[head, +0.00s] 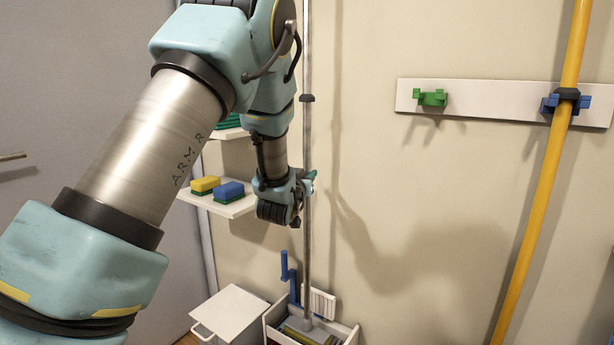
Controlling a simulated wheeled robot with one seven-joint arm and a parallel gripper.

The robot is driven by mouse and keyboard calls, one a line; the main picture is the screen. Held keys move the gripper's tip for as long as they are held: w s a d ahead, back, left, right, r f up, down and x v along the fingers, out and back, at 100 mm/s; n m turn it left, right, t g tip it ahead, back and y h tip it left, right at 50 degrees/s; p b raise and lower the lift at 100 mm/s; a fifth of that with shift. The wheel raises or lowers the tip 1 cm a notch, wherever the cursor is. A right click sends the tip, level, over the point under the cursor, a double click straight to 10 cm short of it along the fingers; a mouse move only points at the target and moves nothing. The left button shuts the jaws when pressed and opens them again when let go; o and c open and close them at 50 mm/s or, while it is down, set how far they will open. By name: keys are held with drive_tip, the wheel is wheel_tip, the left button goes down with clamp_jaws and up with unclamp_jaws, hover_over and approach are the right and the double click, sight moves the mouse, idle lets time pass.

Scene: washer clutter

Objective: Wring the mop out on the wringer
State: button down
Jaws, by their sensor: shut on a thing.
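The mop's grey pole (308,250) runs nearly upright from the top edge of the head view down into a pale open bucket (344,334) at the bottom. My gripper (307,184) is shut on this pole about halfway down the picture. The mop's foot (313,326) is in the bucket, over blue, green and yellow pieces. The wringer shows as a pale ribbed plate (321,303) and a blue lever (288,270) standing up at the bucket's back left. The bottom of the picture cuts off the bucket's front, and I cannot tell whether the mop is pressed in the wringer.
A pale lidded box (230,312) stands left of the bucket. Yellow (205,184) and blue (229,191) sponges lie on a wall shelf (238,207) behind my gripper. A white rail (470,97) carries an empty green clip (431,98) and a blue clip holding a yellow pole (540,190).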

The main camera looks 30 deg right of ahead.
sight(306, 142)
drive_tip(key=shift+s+a+f+b, duration=0.1)
drive_tip(key=shift+f+b, duration=0.4)
drive_tip(key=shift+f, duration=0.3)
idle(1.6)
drive_tip(key=shift+r, duration=0.1)
drive_tip(key=shift+r+p, duration=2.25)
drive_tip(key=shift+r, duration=3.1)
